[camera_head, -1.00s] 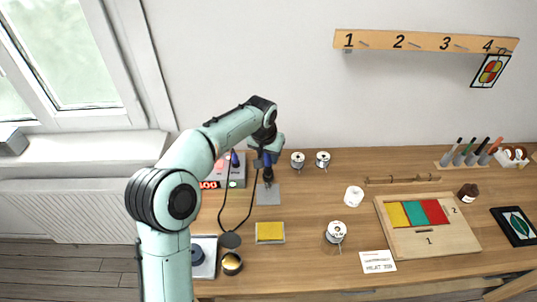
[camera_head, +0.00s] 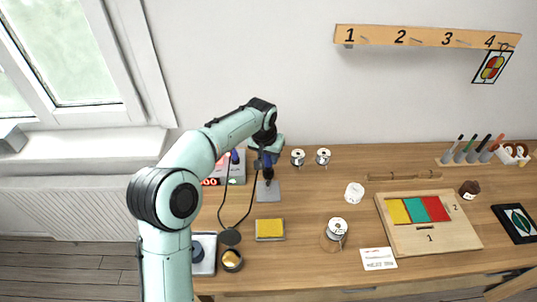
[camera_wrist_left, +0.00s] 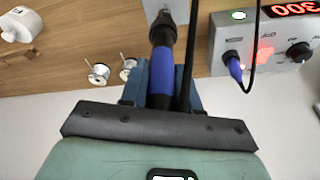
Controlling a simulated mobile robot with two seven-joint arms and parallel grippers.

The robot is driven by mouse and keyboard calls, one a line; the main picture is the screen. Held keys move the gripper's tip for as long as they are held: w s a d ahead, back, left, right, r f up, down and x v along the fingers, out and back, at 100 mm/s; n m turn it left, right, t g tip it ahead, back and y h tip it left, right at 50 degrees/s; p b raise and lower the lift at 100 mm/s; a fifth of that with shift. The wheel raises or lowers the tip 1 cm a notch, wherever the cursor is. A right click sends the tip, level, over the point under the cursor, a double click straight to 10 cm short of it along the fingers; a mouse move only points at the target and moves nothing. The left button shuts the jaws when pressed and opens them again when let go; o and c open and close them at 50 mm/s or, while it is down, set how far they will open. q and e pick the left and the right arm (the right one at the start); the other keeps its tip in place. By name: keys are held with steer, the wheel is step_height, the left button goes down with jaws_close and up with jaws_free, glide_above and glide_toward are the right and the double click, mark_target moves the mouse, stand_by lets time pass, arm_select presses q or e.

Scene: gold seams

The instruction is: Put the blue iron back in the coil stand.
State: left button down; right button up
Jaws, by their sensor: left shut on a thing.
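The blue iron (camera_wrist_left: 162,72) has a blue grip and a black front part that points away from my left gripper (camera_wrist_left: 164,88). The gripper is shut on its blue grip. In the head view the left gripper (camera_head: 267,152) is at the back left of the bench, with the dark front of the iron (camera_head: 268,173) pointing down. Below it lies a grey plate (camera_head: 268,193), which looks like the base of the coil stand. The coil is not clear behind the iron and gripper, so I cannot tell whether the tip is in it. My right gripper is not in view.
A grey control station (camera_head: 236,170) with a red display stands close left of the gripper. A black cord loops down the bench. A yellow sponge tray (camera_head: 270,230) and a brass-coloured pot (camera_head: 232,260) are in front. Solder spools (camera_head: 298,157) stand to the right.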

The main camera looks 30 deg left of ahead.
arm_select(q)
steer(key=shift+c, duration=1.3)
jaws_free()
steer(key=shift+r+p, duration=1.1)
steer(key=shift+r, duration=1.1)
steer(key=shift+r+p, duration=0.65)
steer(key=shift+r, duration=0.7)
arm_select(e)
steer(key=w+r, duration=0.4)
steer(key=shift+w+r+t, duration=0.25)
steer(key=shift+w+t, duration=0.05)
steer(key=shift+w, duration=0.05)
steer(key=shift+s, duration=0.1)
arm_select(q)
steer(key=shift+f, duration=0.15)
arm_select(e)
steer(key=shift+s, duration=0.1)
